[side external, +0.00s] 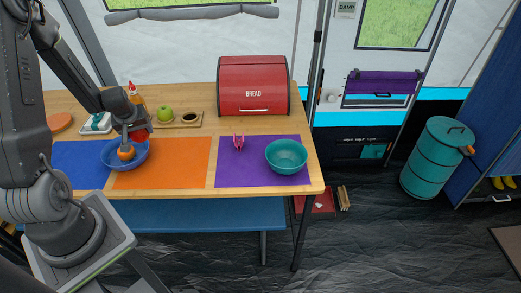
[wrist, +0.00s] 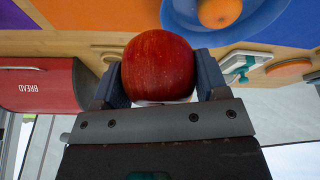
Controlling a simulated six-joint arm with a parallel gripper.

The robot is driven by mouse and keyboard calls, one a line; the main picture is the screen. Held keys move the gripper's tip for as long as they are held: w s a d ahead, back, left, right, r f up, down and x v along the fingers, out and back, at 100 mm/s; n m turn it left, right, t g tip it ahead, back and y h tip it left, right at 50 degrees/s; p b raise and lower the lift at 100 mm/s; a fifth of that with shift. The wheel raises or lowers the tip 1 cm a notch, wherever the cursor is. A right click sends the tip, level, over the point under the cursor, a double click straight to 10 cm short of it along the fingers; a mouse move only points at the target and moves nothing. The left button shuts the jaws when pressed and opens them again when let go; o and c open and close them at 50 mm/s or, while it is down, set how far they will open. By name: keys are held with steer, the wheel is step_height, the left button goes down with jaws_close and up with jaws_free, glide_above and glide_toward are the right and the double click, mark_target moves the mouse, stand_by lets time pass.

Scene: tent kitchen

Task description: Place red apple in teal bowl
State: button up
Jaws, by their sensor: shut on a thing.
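The red apple (wrist: 158,66) is between the two fingers of my gripper (wrist: 160,85) in the wrist view, and the gripper is shut on it. In the side view my gripper (side external: 134,128) is above the back of the blue bowl, with the red apple (side external: 140,135) partly hidden by the fingers. The teal bowl (side external: 286,156) stands on the purple mat at the right of the table, well to the right of my gripper. The part of its inside that shows looks empty.
A blue bowl (side external: 112,160) with an orange (side external: 126,153) stands below my gripper. A pink item (side external: 239,143) lies left of the teal bowl. The orange mat (side external: 165,165) is mostly clear.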

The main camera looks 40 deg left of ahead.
steer(key=w+d+r+m+t+h, duration=0.1)
steer(key=w+d+m, duration=0.2)
steer(key=w+d, duration=0.35)
steer(key=w+d+r+m+h, duration=0.1)
steer(key=w+d+r+m, duration=0.2)
steer(key=w, duration=0.6)
steer(key=w+d+r+m+h, duration=0.1)
steer(key=w+d+m, duration=0.2)
steer(key=w+d, duration=0.35)
steer(key=w+d+r+m+h, duration=0.1)
steer(key=w+d+m, duration=0.15)
steer(key=d, duration=0.75)
steer(key=shift+t, duration=0.4)
steer(key=shift+w+d+f, duration=0.75)
steer(key=shift+d+f, duration=1.1)
steer(key=shift+d, duration=0.1)
steer(key=shift+w+d+f, duration=0.7)
steer(key=shift+d+f, duration=1.1)
steer(key=shift+d, duration=0.15)
steer(key=shift+w+d+f, duration=0.75)
steer(key=shift+d+f, duration=1.1)
steer(key=shift+d, duration=0.1)
steer(key=shift+f, duration=0.1)
steer(key=shift+f, duration=0.5)
steer(key=o, duration=1)
steer(key=shift+o, duration=0.2)
steer(key=shift+r, duration=0.1)
